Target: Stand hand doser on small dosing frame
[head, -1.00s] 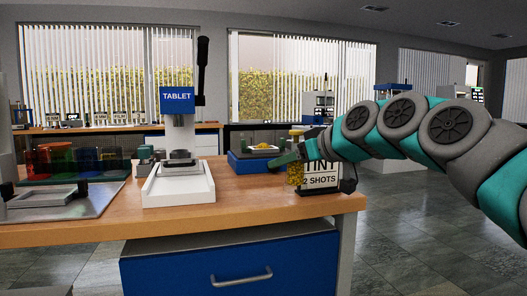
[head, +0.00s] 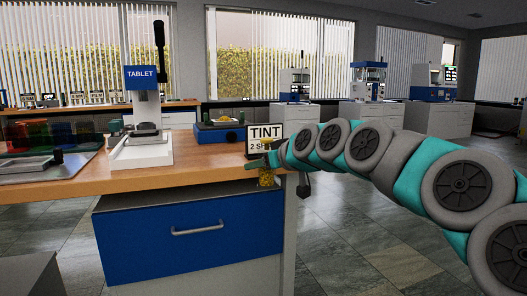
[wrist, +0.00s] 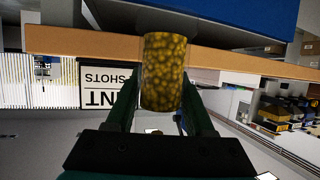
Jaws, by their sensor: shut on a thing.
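My gripper (head: 267,163) is shut on a yellow speckled cylinder (head: 266,178), which I take to be the hand doser. In the head view it is small and shows in front of the bench's right front corner. In the wrist view the cylinder (wrist: 162,72) stands between the two green fingers (wrist: 160,112), and the bench's wooden edge shows behind it. A low frame-like fixture (head: 30,166) sits on the grey tray at the far left of the bench. I cannot tell whether it is the small dosing frame.
A TINT sign (head: 265,133) stands near the bench's right end, beside a blue-based device (head: 220,134) with yellow material on top. The TABLET press (head: 145,98) stands left of it on a white base. Coloured bins (head: 45,135) are at the left. Floor right of the bench is clear.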

